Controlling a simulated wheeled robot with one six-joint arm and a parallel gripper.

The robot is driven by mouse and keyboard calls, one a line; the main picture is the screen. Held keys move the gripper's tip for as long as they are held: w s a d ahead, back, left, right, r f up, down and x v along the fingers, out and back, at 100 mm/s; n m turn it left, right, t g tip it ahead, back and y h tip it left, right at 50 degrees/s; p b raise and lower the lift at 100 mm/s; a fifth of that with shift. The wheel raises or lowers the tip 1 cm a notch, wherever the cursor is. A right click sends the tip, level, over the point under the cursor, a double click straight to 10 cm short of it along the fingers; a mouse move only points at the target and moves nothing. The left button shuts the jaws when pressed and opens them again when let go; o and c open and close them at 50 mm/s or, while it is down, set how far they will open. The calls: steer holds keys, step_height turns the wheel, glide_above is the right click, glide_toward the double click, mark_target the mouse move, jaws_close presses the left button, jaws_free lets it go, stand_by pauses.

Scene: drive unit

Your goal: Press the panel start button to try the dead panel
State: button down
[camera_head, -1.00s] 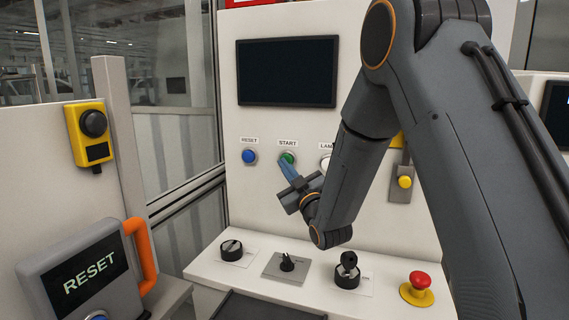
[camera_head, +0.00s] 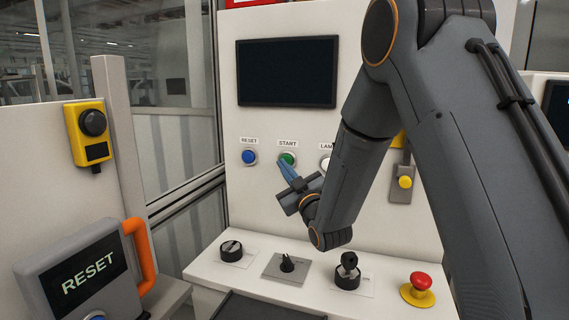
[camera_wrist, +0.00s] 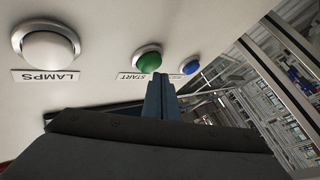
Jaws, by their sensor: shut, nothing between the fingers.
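The green START button (camera_head: 287,159) sits on the white upright panel (camera_head: 290,210), under its START label. In the wrist view the button (camera_wrist: 149,62) shows just beyond my fingertips. My gripper (camera_head: 283,166) is shut and empty, with its blue fingers pointing at the button. The tips are at or very close to the button's lower edge; I cannot tell whether they touch. In the wrist view the shut fingers (camera_wrist: 160,82) lie just below the button. The panel screen (camera_head: 287,72) above is dark.
The blue RESET button (camera_head: 249,157) is left of START, and the white LAMPS button (camera_wrist: 48,46) is on its other side. Knobs (camera_head: 231,250) and a red emergency stop (camera_head: 421,281) stand on the ledge below. A pendant reading RESET (camera_head: 90,275) is at lower left.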

steer(key=shift+s, duration=0.3)
steer(key=shift+a, duration=0.1)
steer(key=s+a, duration=0.2)
steer(key=s, duration=0.3)
steer(key=shift+s, duration=0.35)
stand_by(0.3)
